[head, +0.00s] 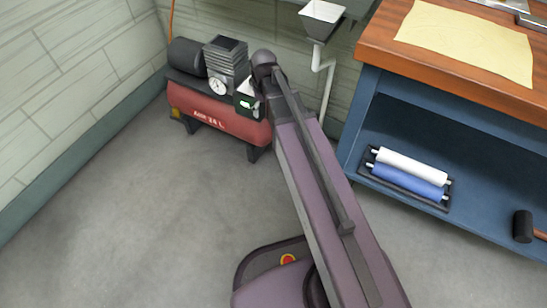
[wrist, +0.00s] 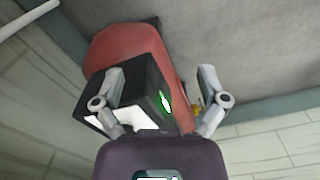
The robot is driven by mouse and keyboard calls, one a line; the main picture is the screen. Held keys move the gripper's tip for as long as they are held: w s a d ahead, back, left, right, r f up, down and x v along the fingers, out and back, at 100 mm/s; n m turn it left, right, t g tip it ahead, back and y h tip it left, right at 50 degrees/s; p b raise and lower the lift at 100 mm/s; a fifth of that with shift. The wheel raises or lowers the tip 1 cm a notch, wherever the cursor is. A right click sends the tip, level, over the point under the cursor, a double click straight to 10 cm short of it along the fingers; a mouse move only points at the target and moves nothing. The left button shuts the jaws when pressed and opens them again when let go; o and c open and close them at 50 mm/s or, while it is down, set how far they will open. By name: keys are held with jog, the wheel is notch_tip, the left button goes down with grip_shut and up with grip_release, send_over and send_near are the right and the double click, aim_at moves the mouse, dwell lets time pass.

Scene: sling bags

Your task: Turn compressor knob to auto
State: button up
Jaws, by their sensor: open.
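The red compressor (head: 215,116) stands on the floor against the back wall. A small black box with a green and white mark (head: 246,103) sits at its right end. In the wrist view this black box (wrist: 138,75) is close, with a bright green and white oval (wrist: 166,102) on its face, probably the knob. My gripper (wrist: 161,72) is open, with one finger overlapping the box at left and the other to the right of the oval. I cannot tell whether either finger touches. In the head view my arm hides most of the gripper.
A round gauge (head: 218,87) and a finned block (head: 226,58) sit on the compressor. A white funnel-shaped basin with a pipe (head: 322,16) hangs behind. A blue workbench (head: 354,125) stands at right, holding rollers (head: 409,175). The floor at left is clear.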

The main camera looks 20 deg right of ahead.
jog(key=s+f+m+b, duration=0.5)
jog(key=s+f+b, duration=0.5)
jog(key=s+f, duration=0.1)
jog(key=shift+b, duration=0.3)
jog(key=shift+a, duration=0.1)
dwell(0.4)
notch_tip(320, 180, up, 52)
jog(key=p, duration=5.2)
jog(key=shift+r+p, duration=0.2)
jog(key=shift+p, duration=0.15)
